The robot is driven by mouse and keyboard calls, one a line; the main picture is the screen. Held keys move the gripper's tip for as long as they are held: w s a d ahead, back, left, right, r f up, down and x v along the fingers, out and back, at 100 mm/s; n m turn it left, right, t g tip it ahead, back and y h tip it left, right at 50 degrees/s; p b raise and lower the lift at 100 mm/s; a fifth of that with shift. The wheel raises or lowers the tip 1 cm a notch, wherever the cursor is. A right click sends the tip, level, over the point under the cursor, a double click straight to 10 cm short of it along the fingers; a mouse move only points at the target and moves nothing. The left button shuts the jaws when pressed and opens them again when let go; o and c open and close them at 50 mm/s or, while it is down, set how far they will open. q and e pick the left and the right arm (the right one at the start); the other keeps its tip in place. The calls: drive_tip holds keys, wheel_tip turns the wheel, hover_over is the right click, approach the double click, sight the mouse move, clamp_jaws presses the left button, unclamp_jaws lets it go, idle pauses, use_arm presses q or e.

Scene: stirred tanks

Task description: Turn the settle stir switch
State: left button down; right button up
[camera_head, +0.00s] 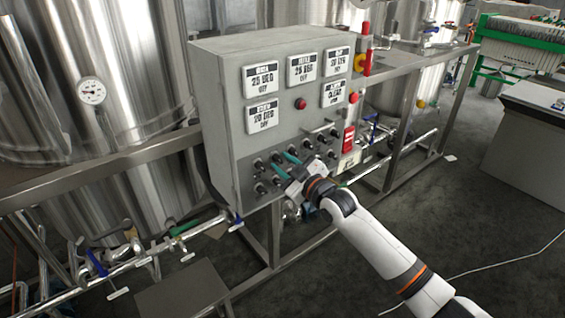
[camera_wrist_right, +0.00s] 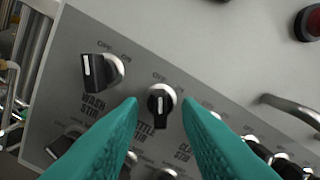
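The settle stir switch (camera_wrist_right: 161,101) is a black knob with a white mark on a silver collar, in the middle of the right wrist view. Its label on the grey panel is partly hidden by a finger, with "TTLE STIR" readable. Its black handle stands about upright in that view, below OFF and ON lettering. My right gripper (camera_wrist_right: 159,112) is open, its two teal fingertips to either side of the knob, with a gap on both sides. In the head view my right gripper (camera_head: 283,164) is at the panel's lower switch rows. My left gripper is not in view.
The wash stir switch (camera_wrist_right: 101,71) is close to the left, and several more knobs lie below and right. A metal handle (camera_wrist_right: 292,112) and a red button (camera_wrist_right: 309,22) are at the right. The control box (camera_head: 222,110) stands before steel tanks (camera_head: 95,60).

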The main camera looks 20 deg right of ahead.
drive_tip(key=shift+w+a, duration=0.15)
drive_tip(key=shift+w, duration=0.35)
clamp_jaws()
